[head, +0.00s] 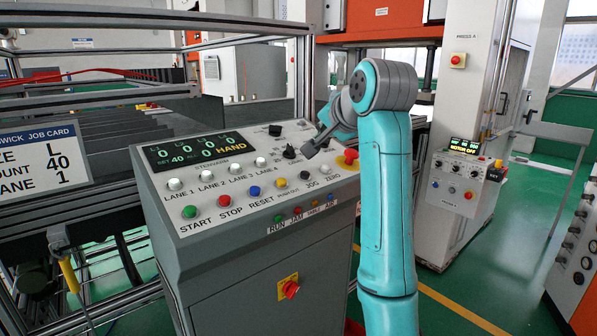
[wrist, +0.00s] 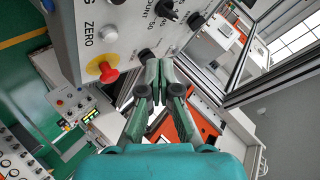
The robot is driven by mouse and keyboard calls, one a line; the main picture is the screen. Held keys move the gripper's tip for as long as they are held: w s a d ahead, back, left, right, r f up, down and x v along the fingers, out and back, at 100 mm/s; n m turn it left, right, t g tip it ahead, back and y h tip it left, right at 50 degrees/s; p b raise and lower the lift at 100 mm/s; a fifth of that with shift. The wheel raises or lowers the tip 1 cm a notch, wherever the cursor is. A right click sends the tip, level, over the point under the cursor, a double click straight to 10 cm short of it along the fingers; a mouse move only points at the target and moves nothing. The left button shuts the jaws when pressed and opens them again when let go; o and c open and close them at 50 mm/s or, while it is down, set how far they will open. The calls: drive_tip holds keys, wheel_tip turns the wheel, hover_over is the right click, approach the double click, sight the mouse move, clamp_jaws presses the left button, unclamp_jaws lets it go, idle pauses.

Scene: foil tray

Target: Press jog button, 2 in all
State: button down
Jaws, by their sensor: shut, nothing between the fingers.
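The jog button (head: 304,174) is a small black round button on the sloped grey control panel (head: 215,180), in the front row between the yellow button and the white zero button (head: 326,168). Its JOG label sits just below it. My gripper (head: 312,147) is shut and empty. It is above the panel, behind the jog button in the head view and close to a black knob. In the wrist view the closed fingers (wrist: 157,62) point toward the panel edge. I cannot make out the jog button there.
A red emergency stop (head: 348,157) on a yellow base is right of the buttons; it also shows in the wrist view (wrist: 108,72). Black selector knobs (head: 290,152) stand at the panel's back. The display (head: 195,150) reads HAND. A job card (head: 42,155) hangs left.

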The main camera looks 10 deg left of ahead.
sight(305, 174)
drive_tip(key=shift+s+a+r, duration=0.1)
drive_tip(key=shift+a+r, duration=0.25)
drive_tip(key=shift+r, duration=0.45)
drive_tip(key=shift+f, duration=0.15)
drive_tip(key=shift+w+a+f, duration=0.25)
drive_tip(key=shift+a+f, duration=0.1)
drive_tip(key=shift+f, duration=1)
drive_tip(key=shift+w+a+f, duration=0.3)
drive_tip(key=shift+f, duration=1.1)
drive_tip(key=shift+w+a+f, duration=0.25)
drive_tip(key=shift+a+f, duration=0.1)
drive_tip(key=shift+f, duration=1)
drive_tip(key=shift+f, duration=0.2)
drive_tip(key=shift+f, duration=0.2)
drive_tip(key=shift+w+a+f, duration=0.1)
drive_tip(key=shift+a+f, duration=0.1)
drive_tip(key=shift+f, duration=0.25)
drive_tip(key=shift+d+r, duration=0.2)
drive_tip(key=shift+r, duration=0.65)
